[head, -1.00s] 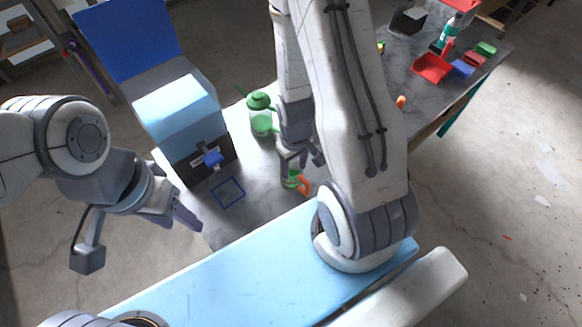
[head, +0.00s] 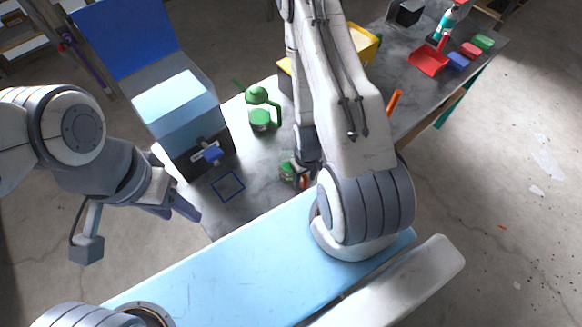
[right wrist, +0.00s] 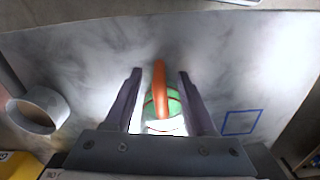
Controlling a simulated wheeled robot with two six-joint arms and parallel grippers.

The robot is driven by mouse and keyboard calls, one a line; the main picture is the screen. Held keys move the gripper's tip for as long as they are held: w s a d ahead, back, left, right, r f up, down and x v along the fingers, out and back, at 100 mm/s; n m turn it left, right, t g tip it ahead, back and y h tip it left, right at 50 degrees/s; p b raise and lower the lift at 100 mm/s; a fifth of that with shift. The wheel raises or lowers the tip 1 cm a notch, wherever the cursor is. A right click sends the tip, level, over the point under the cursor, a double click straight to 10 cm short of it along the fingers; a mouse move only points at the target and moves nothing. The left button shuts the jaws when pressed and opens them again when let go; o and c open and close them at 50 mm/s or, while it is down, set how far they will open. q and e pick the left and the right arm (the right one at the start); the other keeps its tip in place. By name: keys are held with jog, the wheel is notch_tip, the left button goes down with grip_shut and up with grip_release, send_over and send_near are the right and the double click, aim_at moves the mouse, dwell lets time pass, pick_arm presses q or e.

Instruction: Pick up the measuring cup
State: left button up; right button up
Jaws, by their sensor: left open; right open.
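The measuring cup (head: 287,171), clear with green inside and an orange handle, stands on the grey table and is partly hidden by my right arm in the head view. In the right wrist view the orange handle (right wrist: 160,92) lies between the two fingers of my right gripper (right wrist: 159,75), with the green cup below it. The right gripper is open, one finger on each side of the handle, with visible gaps. My left gripper (head: 182,211) is open and empty, left of the table.
A green kettle-like vessel (head: 260,118) and a blue-and-grey box (head: 185,115) stand left of my right arm. A blue square outline (head: 228,186) marks the table. A grey ring-shaped thing (right wrist: 38,110) lies to the left in the wrist view. A red tray (head: 428,61) lies farther right.

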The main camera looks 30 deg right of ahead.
aim_at(305, 185)
jog(key=shift+s+f+p, duration=0.2)
jog(key=shift+f+p, duration=0.35)
jog(key=shift+f, duration=1.35)
grip_shut()
